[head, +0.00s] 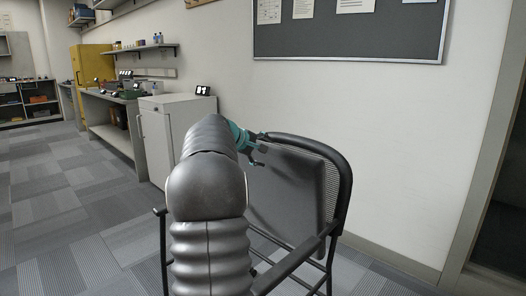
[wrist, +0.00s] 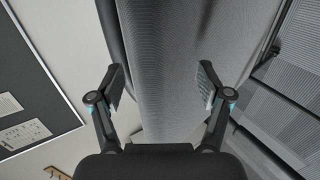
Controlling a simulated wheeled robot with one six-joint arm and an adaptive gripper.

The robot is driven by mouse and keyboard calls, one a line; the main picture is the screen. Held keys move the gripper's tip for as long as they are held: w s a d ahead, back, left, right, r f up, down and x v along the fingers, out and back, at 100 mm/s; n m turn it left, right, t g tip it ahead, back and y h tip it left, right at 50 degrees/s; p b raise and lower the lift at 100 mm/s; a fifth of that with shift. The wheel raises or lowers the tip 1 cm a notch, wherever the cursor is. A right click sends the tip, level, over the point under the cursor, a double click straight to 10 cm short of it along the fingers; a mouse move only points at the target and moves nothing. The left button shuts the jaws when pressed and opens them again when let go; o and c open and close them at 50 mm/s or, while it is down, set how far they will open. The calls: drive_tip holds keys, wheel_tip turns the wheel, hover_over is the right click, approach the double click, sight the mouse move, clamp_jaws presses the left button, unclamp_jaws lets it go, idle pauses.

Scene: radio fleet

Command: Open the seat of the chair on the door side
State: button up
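A black-framed chair (head: 345,175) with a mesh back stands against the wall at centre right. Its grey seat panel (head: 290,195) is tilted up steeply in front of the back, not lying flat. My gripper (head: 262,149) is at the panel's upper left edge, and my arm hides the chair's left part. In the wrist view my gripper (wrist: 163,78) is open, its two fingers wide apart. The grey panel (wrist: 170,50) runs between and beyond them. I cannot tell whether either finger touches it.
A door frame with a dark opening (head: 503,225) is at the far right. A white cabinet (head: 175,120) stands behind my arm, with a workbench (head: 108,120) beyond. A notice board (head: 350,30) hangs above the chair. The carpet (head: 60,200) at left is clear.

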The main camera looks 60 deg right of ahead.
drive_tip(key=v, duration=1.2)
drive_tip(key=shift+w, duration=0.25)
drive_tip(key=shift+a, duration=0.1)
